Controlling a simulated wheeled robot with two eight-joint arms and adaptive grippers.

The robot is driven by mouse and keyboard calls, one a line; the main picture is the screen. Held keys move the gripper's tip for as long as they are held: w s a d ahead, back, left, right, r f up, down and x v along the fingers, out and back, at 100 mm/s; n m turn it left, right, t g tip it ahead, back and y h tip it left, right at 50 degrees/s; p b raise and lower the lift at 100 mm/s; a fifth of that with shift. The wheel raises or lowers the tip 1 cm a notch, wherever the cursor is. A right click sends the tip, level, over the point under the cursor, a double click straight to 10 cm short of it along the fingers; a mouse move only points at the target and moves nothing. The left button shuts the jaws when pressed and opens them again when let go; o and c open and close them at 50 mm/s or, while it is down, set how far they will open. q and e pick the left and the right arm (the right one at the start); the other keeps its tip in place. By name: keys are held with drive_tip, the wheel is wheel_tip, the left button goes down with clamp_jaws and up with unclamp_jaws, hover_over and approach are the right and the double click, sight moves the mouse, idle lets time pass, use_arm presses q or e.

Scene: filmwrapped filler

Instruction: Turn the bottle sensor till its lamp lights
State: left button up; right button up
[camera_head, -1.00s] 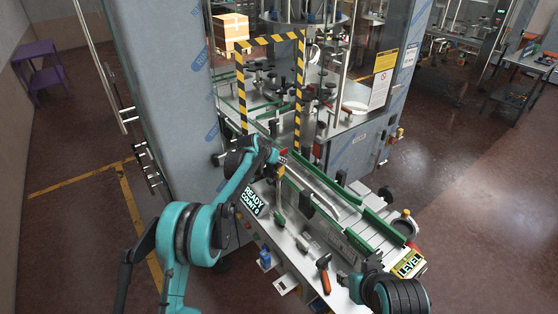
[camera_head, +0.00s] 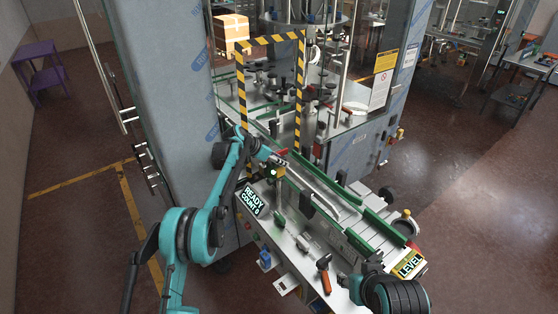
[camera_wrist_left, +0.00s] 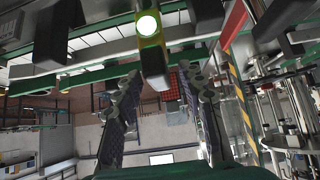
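The bottle sensor (camera_wrist_left: 152,58) is a small yellow-green block with a dark lower end, at the top centre of the left wrist view. Its round lamp (camera_wrist_left: 148,26) glows bright whitish with a green rim. In the head view the sensor (camera_head: 281,173) is small, beside the conveyor rail, with a bright spot at its left. My left gripper (camera_wrist_left: 163,98) has its two fingers spread apart, with nothing clasped between the tips. The sensor's dark end lies near the gap; contact cannot be judged. My right gripper (camera_head: 357,276) is low at the right, its fingers too small to read.
The conveyor's green rails (camera_head: 335,195) run beside the sensor. A yellow-black striped frame (camera_head: 300,80) stands just behind. The READY COUNT 0 display (camera_head: 252,201) is left of the sensor, the LEVEL sign (camera_head: 410,264) at the right end. An orange-handled tool (camera_head: 324,275) lies on the front ledge.

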use_arm(q)
drive_tip(key=v, duration=1.2)
drive_tip(key=shift+s, duration=0.1)
